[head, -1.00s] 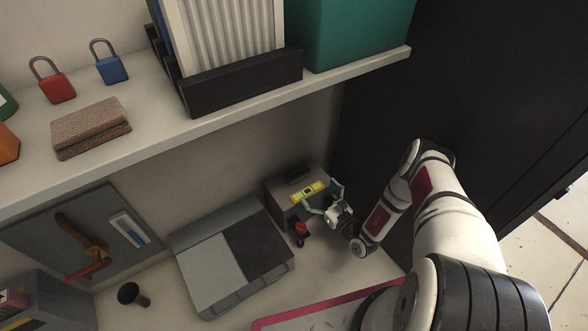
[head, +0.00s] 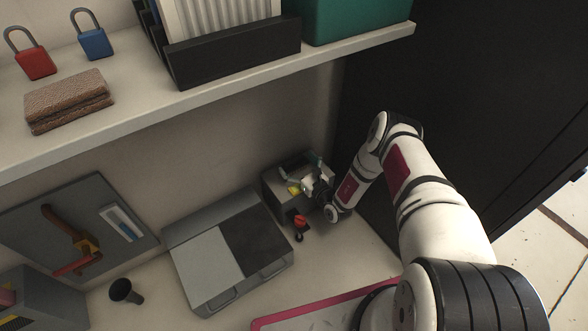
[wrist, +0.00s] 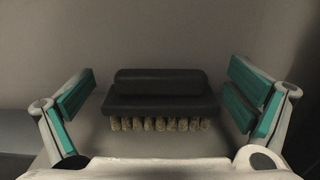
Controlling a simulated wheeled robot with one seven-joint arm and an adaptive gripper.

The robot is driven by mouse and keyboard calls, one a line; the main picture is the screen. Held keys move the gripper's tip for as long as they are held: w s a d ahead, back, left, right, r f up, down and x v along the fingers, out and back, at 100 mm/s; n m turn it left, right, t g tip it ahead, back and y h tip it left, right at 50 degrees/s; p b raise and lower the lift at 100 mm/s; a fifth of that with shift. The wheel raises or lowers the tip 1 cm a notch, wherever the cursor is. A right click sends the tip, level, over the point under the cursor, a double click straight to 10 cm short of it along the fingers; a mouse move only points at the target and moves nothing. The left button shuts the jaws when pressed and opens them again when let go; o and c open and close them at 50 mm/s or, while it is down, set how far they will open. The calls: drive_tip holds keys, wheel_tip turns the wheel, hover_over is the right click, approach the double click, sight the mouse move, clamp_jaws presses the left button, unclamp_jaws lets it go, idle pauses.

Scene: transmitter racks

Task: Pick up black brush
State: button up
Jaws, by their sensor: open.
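The black brush (wrist: 160,92) shows in the wrist view, with a rounded black back and a row of tan bristle tufts facing down. It lies between the two teal-padded fingers of my gripper (wrist: 160,103), with a gap on each side. The fingers are open and do not touch it. In the head view my gripper (head: 304,175) is over the grey box at the back right of the lower surface. The brush cannot be made out there, as the gripper covers that spot.
A grey box (head: 275,192) with a yellow label stands beneath my gripper, with a red-topped item (head: 299,223) before it. A larger grey case (head: 207,258) is to the left. The shelf (head: 130,126) overhangs the lower surface. A dark panel (head: 480,90) rises at the right.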

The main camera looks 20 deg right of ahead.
drive_tip(key=shift+b+x, duration=0.3)
drive_tip(key=shift+x, duration=0.7)
drive_tip(key=c, duration=1.3)
drive_tip(key=shift+r, duration=0.2)
